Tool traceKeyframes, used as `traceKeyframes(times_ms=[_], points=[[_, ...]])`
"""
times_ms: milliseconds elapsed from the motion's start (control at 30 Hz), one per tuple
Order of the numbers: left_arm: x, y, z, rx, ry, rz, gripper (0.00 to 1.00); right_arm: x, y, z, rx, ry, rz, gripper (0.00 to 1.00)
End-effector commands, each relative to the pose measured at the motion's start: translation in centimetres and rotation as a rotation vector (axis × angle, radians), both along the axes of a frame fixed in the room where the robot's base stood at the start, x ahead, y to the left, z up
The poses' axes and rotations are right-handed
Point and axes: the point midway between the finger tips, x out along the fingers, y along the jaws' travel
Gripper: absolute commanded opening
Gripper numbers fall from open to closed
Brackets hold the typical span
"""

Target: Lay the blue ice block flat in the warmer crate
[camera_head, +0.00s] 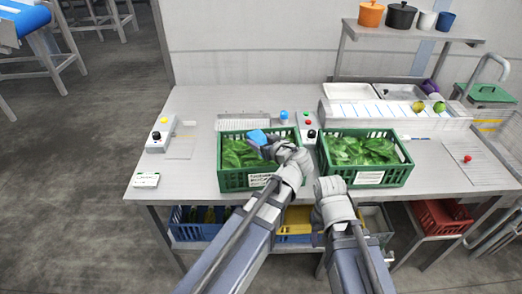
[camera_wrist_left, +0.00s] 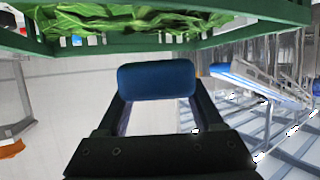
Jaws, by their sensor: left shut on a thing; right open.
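The blue ice block (camera_head: 257,137) is held in my left gripper (camera_head: 269,146), over the leaves of the left green crate (camera_head: 232,181). In the left wrist view the block (camera_wrist_left: 157,80) sits between the two dark fingers, with a green crate rim (camera_wrist_left: 110,48) and leaves beyond it. I cannot tell from that view whether the block touches the leaves. The right green crate (camera_head: 365,180) also holds leaves. No readable sign shows which crate is warmer. My right gripper (camera_head: 327,184) is open and empty, low in front of the right crate.
A control box with a red and a black button (camera_head: 309,127) stands between the crates. A blue knob (camera_head: 284,115) is behind the left crate. A white-fronted rack (camera_head: 390,113) lies behind the right crate. The tabletop (camera_head: 190,180) left of the crates is mostly clear.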

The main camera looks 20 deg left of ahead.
Motion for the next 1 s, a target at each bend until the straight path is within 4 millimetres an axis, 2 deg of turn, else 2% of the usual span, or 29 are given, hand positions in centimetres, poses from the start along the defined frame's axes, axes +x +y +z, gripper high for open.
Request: traceKeyframes(times_ms=[33, 167, 567, 600, 833, 1000], points=[[0.0, 0.0, -1.3, 0.000, 0.000, 0.000, 0.03, 0.0, 0.0, -1.3, 0.000, 0.000, 0.000, 0.50], [0.0, 0.0, -2.7, 0.001, -0.001, 0.000, 0.03, 0.0, 0.0, -2.7, 0.000, 0.000, 0.000, 0.50], [0.0, 0.0, -2.8, 0.000, 0.000, 0.000, 0.03, 0.0, 0.0, -2.9, 0.000, 0.000, 0.000, 0.50], [0.0, 0.0, -2.8, 0.000, 0.000, 0.000, 0.71, 0.0, 0.0, -2.8, 0.000, 0.000, 0.000, 0.50], [0.0, 0.0, -2.7, 0.000, 0.000, 0.000, 0.96, 0.0, 0.0, -2.7, 0.000, 0.000, 0.000, 0.50], [0.0, 0.0, -2.7, 0.000, 0.000, 0.000, 0.98, 0.0, 0.0, -2.7, 0.000, 0.000, 0.000, 0.50]])
